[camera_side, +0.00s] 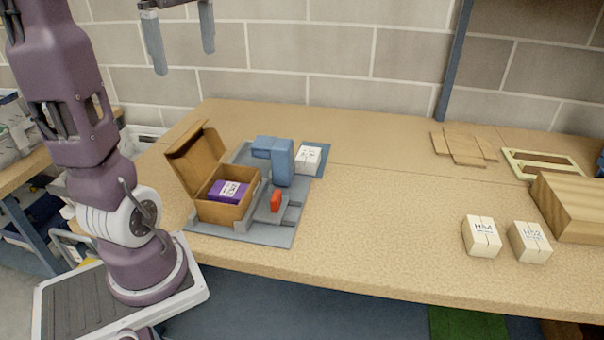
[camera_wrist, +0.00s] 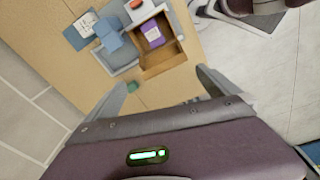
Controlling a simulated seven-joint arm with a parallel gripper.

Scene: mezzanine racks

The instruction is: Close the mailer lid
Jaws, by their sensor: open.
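The cardboard mailer (camera_side: 222,207) stands on a grey base plate (camera_side: 262,236) at the left of the bench. Its lid (camera_side: 196,158) is raised and leans back, leaving the box open. A purple packet (camera_side: 228,191) with a white label lies inside. In the wrist view the open mailer (camera_wrist: 163,58) and the purple packet (camera_wrist: 152,34) show beyond the fingers. My gripper (camera_side: 181,50) is open and empty, high above the bench and behind the mailer. Its two fingers also show apart in the wrist view (camera_wrist: 165,92).
A blue upright fixture (camera_side: 283,162) with a red part (camera_side: 276,201) stands right beside the mailer. A white labelled box (camera_side: 308,159) sits behind it. Two white boxes (camera_side: 482,236) (camera_side: 530,242) and a wooden block (camera_side: 578,207) stand at the right. The bench middle is clear.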

